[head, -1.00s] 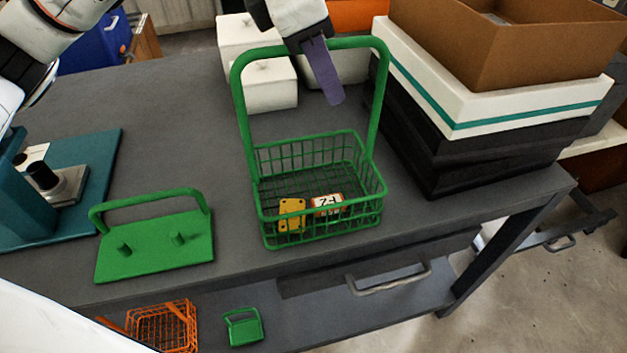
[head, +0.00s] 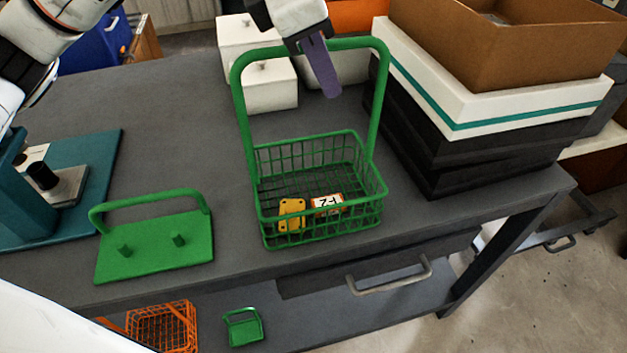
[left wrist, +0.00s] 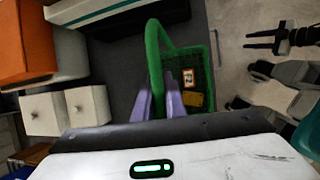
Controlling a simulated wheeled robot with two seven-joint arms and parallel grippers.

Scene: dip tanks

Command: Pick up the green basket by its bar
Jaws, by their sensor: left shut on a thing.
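The green basket (head: 320,238) stands on the grey table in the head view, a tall green bar arching over it. It holds a yellow piece (head: 292,213) and a labelled piece (head: 327,204). My left gripper (head: 321,68) reaches down from above at the bar's top and is shut on the bar. In the left wrist view the purple fingers (left wrist: 160,103) sit on both sides of the bar (left wrist: 153,60), with the basket (left wrist: 190,65) beyond. The head view hides the far finger.
A green plate with handle and pegs (head: 155,248) lies left of the basket. A teal stand (head: 95,170) is at far left. A drawer handle (head: 390,280) sits below.

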